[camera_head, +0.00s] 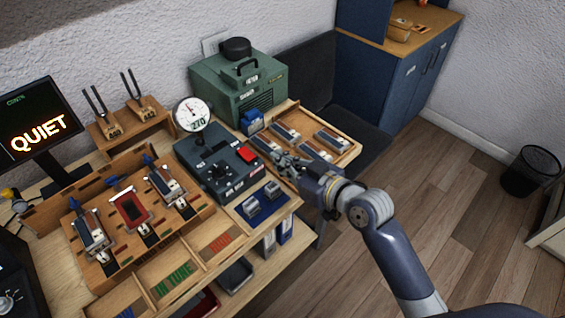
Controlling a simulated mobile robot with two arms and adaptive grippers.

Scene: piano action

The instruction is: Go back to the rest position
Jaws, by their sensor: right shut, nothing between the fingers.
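My right gripper (281,160) is shut and empty. It is over the right part of the bench, between the dark control box (215,160) and the wooden tray (345,155) that holds several metal-and-wood parts. The arm reaches in from the lower right. I cannot tell whether the fingertips touch anything under them. My left gripper is not in view.
A wooden rack (150,245) with upright parts stands at the left, beside a monitor (35,125) reading QUIET. A round gauge (193,115) rises behind the control box. A green machine (238,85) stands at the back. Open floor (450,200) lies to the right.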

